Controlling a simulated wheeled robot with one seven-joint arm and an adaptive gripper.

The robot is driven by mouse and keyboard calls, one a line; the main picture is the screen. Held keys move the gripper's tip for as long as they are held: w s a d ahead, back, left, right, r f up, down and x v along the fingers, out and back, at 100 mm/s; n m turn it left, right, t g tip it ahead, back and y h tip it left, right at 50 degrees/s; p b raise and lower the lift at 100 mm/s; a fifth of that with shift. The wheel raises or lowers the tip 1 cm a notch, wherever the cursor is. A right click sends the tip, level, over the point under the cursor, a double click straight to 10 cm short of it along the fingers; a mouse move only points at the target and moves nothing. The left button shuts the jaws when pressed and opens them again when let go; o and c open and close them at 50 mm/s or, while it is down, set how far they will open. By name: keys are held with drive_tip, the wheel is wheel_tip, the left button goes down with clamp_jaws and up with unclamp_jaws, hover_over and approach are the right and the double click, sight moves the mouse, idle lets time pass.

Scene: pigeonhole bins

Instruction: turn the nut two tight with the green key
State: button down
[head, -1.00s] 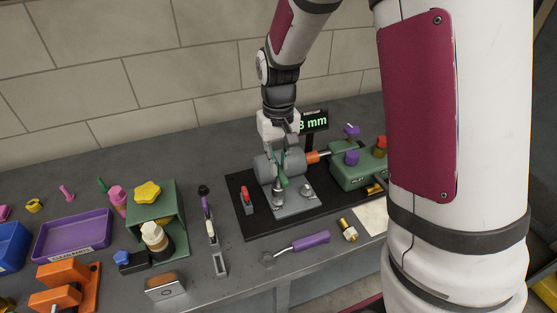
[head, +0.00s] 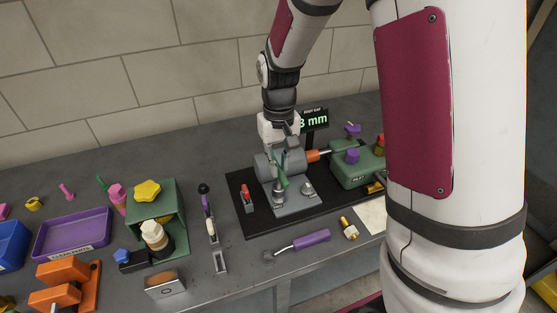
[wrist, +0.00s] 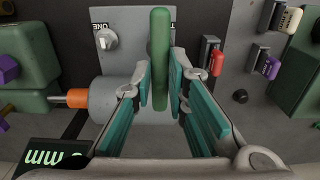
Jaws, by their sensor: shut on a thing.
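My gripper (wrist: 161,88) is shut on the green key (wrist: 160,45), with one finger pad on each side of it. In the head view the key (head: 283,182) points down at the grey bracket (head: 292,208) in front of the grey cylinder. A nut (head: 278,197) on the left side of the bracket lies at the key's lower end; I cannot tell how fully the key sits on it. This appears to be nut two; its label is hidden. The other nut (wrist: 108,39), by a label that seems to read ONE, is bare and clear of the gripper.
A display (head: 313,120) reading "3 mm", partly covered, stands behind the gripper. A green block (head: 352,170) with an orange-collared rod is to the right. A red-topped piece (head: 246,195) stands close on the left. A purple-handled tool (head: 310,240) lies in front.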

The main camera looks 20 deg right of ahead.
drive_tip(key=shift+f+b, duration=0.3)
drive_tip(key=shift+f, duration=0.8)
drive_tip(key=c, duration=1.5)
unclamp_jaws()
drive_tip(key=shift+r+p, duration=1.1)
drive_tip(key=shift+r, duration=1.4)
wheel_tip(320, 180, up, 11)
drive_tip(key=s+r+t, duration=0.3)
drive_tip(key=s+r, duration=0.6)
drive_tip(key=s, duration=0.3)
drive_tip(key=s+t, duration=0.1)
drive_tip(key=s, duration=0.4)
drive_tip(key=s+t, duration=0.1)
drive_tip(key=s, duration=0.4)
drive_tip(key=shift+s+f+t, duration=0.15)
drive_tip(key=shift+t, duration=0.15)
